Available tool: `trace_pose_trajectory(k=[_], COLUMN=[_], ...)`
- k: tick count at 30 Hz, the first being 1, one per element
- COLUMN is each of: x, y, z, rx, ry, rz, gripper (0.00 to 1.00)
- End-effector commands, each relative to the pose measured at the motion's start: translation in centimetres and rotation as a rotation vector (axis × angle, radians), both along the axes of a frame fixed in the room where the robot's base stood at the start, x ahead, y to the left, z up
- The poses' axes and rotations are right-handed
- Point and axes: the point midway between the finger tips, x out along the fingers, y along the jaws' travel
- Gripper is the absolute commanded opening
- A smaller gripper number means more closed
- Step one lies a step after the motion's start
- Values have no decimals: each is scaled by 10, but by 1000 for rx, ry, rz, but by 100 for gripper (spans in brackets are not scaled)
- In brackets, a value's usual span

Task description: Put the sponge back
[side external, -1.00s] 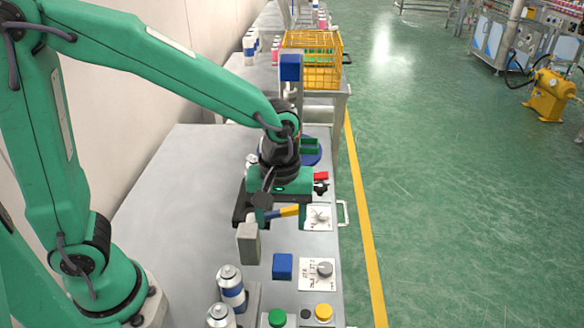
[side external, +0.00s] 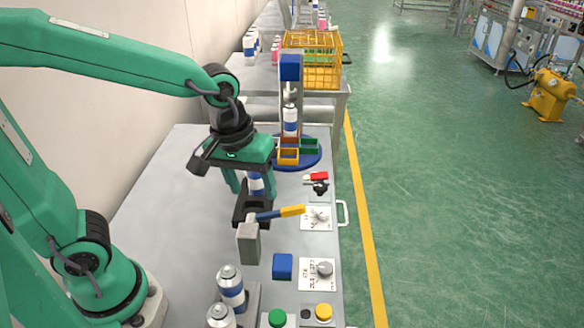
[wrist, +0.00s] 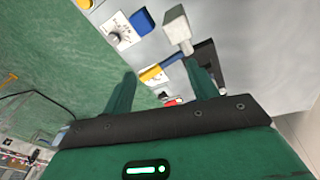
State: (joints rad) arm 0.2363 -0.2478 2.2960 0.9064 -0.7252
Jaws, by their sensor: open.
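My gripper (side external: 253,188) is open in the side view. I cannot tell whether a finger touches the can. In the wrist view the fingers of my gripper (wrist: 163,88) are spread with nothing clearly held. No item is plainly a sponge. A small blue block (side external: 282,266) on the bench may be it; it also shows in the wrist view (wrist: 142,20), beyond the fingertips.
A lever with a yellow end (side external: 293,210) and a grey block (side external: 248,243) stand by the holder. Behind is a blue turntable (side external: 311,163) with coloured bins under a press (side external: 290,67). Cans (side external: 230,288) and buttons (side external: 278,318) are at the front. The left bench is clear.

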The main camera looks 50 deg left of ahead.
Motion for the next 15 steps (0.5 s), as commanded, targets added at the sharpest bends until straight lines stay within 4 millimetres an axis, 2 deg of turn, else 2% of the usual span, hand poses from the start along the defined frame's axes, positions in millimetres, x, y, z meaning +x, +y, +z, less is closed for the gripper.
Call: trace_pose_trajectory(k=[6, 15], x=[-22, -53], y=[30, 60], z=[26, 46], rx=[39, 145], ry=[-126, -268], rz=[-161, -366], gripper=[59, 59])
